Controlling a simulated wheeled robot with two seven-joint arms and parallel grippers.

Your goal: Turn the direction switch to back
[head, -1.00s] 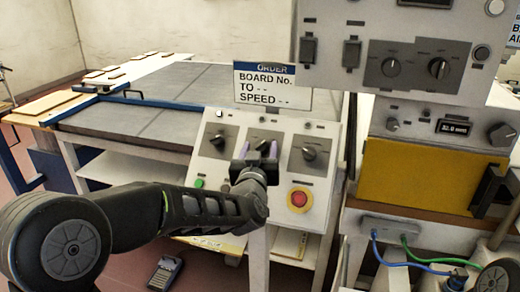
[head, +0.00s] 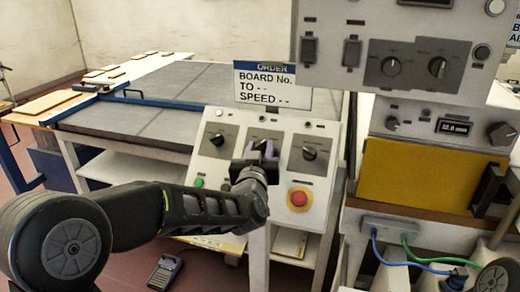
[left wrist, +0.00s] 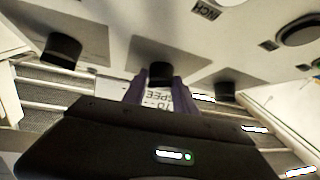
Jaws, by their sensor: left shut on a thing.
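A sloped white control panel (head: 275,190) carries three dark rotary switches in a row. My left gripper (head: 262,150) is at the middle one, with its purple fingers shut on it. The middle rotary switch (left wrist: 160,72) shows between the fingertips in the left wrist view. In the head view the gripper mostly hides it, so I cannot tell which way it points. The left rotary switch (head: 218,139) and the right rotary switch (head: 309,153) stand free on either side. Their labels are too small to read. My right gripper is not in view.
A red emergency button (head: 298,198) and a green button (head: 199,182) sit lower on the panel. An order sign (head: 272,86) stands behind it. A grey cabinet (head: 415,30) with more knobs hangs above right. A grey-topped table (head: 150,122) lies behind left.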

